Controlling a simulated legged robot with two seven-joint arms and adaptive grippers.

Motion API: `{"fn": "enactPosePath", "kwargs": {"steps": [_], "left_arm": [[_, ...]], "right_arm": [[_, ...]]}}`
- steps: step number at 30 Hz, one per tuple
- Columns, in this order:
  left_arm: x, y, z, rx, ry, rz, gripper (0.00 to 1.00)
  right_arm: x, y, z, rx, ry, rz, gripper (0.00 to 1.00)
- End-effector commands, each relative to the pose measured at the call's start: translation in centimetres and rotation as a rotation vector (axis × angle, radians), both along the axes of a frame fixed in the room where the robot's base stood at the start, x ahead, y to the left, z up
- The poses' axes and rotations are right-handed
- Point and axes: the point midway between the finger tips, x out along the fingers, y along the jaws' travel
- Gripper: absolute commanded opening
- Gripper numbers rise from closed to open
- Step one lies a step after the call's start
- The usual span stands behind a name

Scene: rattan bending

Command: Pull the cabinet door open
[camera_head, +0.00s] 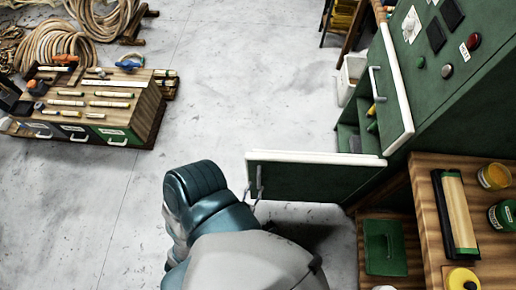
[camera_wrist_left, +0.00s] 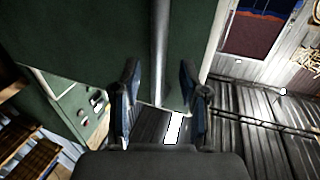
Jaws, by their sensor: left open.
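The green cabinet (camera_head: 440,75) stands at the right in the head view. Its near door (camera_head: 320,182), green with a white top edge, stands swung out to the left. Shelves with small items show in the opening (camera_head: 358,120) behind it. The metal handle (camera_head: 258,182) is near the door's free end and shows as a vertical bar in the left wrist view (camera_wrist_left: 160,40). My left gripper (camera_wrist_left: 159,78) is open, with one finger on each side of this bar; contact is unclear. In the head view my arm mostly hides the gripper. My right gripper is out of view.
A second green door panel (camera_head: 391,90) with its own handle (camera_head: 375,84) is farther back. A low drawer unit (camera_head: 88,105) and rattan coils stand left. The grey floor between is clear.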

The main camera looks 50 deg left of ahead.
Motion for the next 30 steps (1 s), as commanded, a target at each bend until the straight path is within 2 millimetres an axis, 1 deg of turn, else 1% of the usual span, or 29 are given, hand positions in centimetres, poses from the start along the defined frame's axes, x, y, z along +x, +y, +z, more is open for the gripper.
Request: {"fn": "enactPosePath", "kwargs": {"steps": [1,6,9,12,17,30], "left_arm": [[-1.2,-0.7,-0.1,-0.002,0.003,0.001,0.43],[-4.3,-2.4,-0.1,0.0,0.004,0.001,0.43],[-5.4,-3.2,-0.1,0.0,0.001,0.0,0.43],[-6.2,-3.6,-0.1,0.001,0.001,0.0,0.43],[-6.5,-3.8,0.0,0.001,0.0,0.0,0.43],[-6.5,-3.8,0.0,0.001,0.0,0.001,0.43]], "right_arm": [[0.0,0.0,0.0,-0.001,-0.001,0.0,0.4],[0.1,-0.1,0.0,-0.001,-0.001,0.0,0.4],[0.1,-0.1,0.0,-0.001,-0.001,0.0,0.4],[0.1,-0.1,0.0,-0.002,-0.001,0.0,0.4],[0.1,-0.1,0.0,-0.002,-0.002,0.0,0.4],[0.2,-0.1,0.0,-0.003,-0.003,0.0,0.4]]}}
